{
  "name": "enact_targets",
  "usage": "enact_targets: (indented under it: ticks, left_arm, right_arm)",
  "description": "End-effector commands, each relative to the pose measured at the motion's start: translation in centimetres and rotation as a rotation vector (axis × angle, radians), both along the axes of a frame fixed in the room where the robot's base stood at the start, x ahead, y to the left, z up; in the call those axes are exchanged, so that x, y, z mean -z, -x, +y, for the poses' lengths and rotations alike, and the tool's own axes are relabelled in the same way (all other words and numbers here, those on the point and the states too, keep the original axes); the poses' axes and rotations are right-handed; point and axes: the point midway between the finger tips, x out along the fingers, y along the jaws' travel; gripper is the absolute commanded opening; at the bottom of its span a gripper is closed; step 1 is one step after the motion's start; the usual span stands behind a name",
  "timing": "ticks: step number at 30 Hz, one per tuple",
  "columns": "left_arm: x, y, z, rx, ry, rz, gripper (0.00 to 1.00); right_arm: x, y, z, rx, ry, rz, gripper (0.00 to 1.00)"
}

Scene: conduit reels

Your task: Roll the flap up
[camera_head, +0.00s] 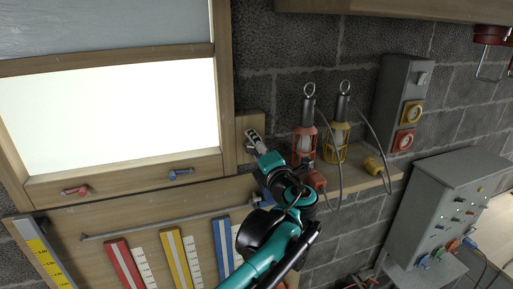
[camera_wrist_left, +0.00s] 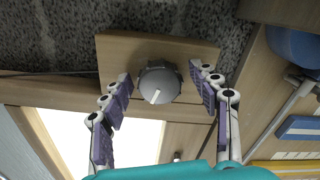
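A blue-grey panel (camera_head: 100,25), seemingly the flap, covers the upper part of the wood-framed opening at the left of the head view. Below it the opening is bright white. A round grey knob (camera_wrist_left: 159,83) with a white mark sits on a wooden plate (camera_wrist_left: 117,52) right of the frame. My left gripper (camera_head: 253,138) is at this plate and mostly hides the knob in the head view. In the left wrist view my left gripper (camera_wrist_left: 161,84) is open, with one finger on each side of the knob and small gaps visible. My right gripper is not in view.
A grey socket box (camera_head: 394,85) and a control cabinet (camera_head: 445,205) stand farther right.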

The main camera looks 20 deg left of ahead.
Motion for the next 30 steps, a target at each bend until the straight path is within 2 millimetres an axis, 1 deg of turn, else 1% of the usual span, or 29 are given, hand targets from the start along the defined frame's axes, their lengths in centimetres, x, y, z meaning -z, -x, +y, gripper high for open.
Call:
enact_targets:
  ticks: [5,8,18,21,25,30]
  left_arm:
    - [-0.1,0.3,-0.2,0.001,-0.001,-0.001,0.61]
    - [-0.1,1.3,-1.0,0.004,-0.002,-0.001,0.61]
    - [0.0,7.2,-5.1,0.006,0.0,0.0,0.61]
    - [0.0,8.6,-5.9,0.003,0.0,0.0,0.61]
    - [0.0,9.6,-6.6,0.002,0.0,0.0,0.61]
    - [0.0,10.0,-6.8,0.0,0.0,0.0,0.61]
  right_arm:
    - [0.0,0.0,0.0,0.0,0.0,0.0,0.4]
    - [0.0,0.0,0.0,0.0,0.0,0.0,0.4]
    - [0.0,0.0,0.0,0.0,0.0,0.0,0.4]
    - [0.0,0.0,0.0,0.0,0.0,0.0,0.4]
    - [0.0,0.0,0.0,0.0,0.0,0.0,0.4]
    - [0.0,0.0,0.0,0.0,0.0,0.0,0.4]
